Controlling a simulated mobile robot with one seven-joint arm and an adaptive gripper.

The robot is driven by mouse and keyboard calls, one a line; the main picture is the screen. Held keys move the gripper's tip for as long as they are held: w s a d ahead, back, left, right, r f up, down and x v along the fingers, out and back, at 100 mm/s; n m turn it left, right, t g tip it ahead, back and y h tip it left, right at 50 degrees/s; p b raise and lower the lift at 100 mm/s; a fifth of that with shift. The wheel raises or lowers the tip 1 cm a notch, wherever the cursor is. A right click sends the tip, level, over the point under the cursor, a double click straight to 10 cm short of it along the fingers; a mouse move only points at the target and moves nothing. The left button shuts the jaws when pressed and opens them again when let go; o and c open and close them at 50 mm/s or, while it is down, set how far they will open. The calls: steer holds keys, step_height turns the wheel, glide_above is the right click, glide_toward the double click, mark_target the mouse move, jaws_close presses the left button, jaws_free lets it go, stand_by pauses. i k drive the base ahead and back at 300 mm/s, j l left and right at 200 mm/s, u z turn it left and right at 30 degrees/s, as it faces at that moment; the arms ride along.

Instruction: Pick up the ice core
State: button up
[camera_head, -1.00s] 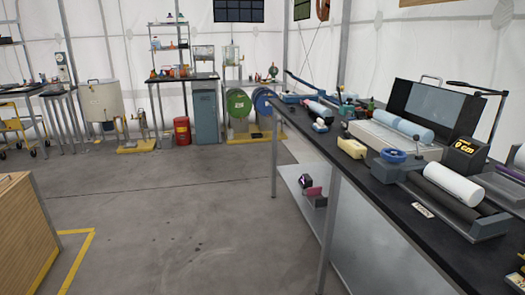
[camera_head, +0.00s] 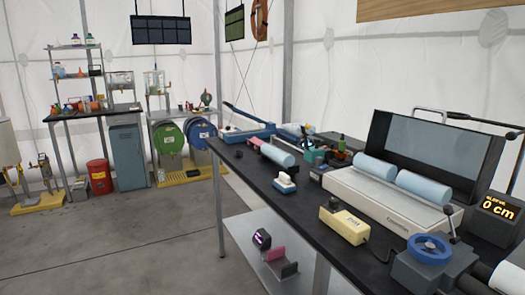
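Several cylinders that could be the ice core show on the black bench (camera_head: 300,222) at the right. Two pale blue cylinders, a far one (camera_head: 375,167) and a near one (camera_head: 424,187), lie end to end on a light grey tray-like device (camera_head: 385,207) with a dark upright panel behind. Another pale blue cylinder (camera_head: 277,155) lies farther back on the bench. A white cylinder (camera_head: 508,277) is cut off at the bottom right corner. I cannot tell which one is meant. My gripper is not in view.
A lower shelf (camera_head: 255,240) holds small items. Grey floor (camera_head: 120,255) is open at the left. Drums (camera_head: 168,138) and a red can (camera_head: 99,176) stand behind.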

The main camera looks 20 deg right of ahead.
mark_target(283, 159)
steer(key=i+z, duration=0.1)
steer(key=i, duration=0.65)
steer(key=i+j, duration=0.15)
steer(key=i, duration=0.6)
steer(key=i+j+z, duration=0.1)
steer(key=i+z, duration=0.2)
steer(key=i+j+z, duration=0.25)
steer(key=i, duration=0.25)
steer(key=i+j+z, duration=0.15)
steer(key=i+z, duration=0.15)
steer(key=i, duration=0.1)
